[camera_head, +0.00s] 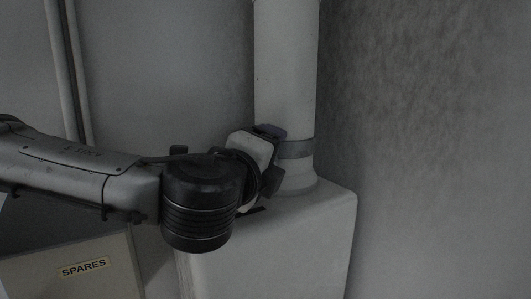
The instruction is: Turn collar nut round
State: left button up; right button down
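A pale upright pipe (286,70) rises from a pale block (300,235). A grey band (296,149) circles the pipe near its foot; I cannot tell whether this band is the collar nut. My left arm comes in from the left, and its wrist end with the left gripper (268,178) is in front of the pipe's left side, close to the band. The fingertips are dark and partly hidden by the wrist, so neither their opening nor any contact is clear. My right gripper is not in view. No glass demijohn shows.
A box labelled "SPARES" (110,250) stands at the lower left, below my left arm. A thin vertical pipe (68,60) runs along the wall at the left. Bare grey wall (440,130) fills the right side, with nothing in front of it.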

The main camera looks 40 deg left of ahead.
pick_arm(q)
jog(key=c, duration=0.9)
jog(key=shift+c, duration=0.2)
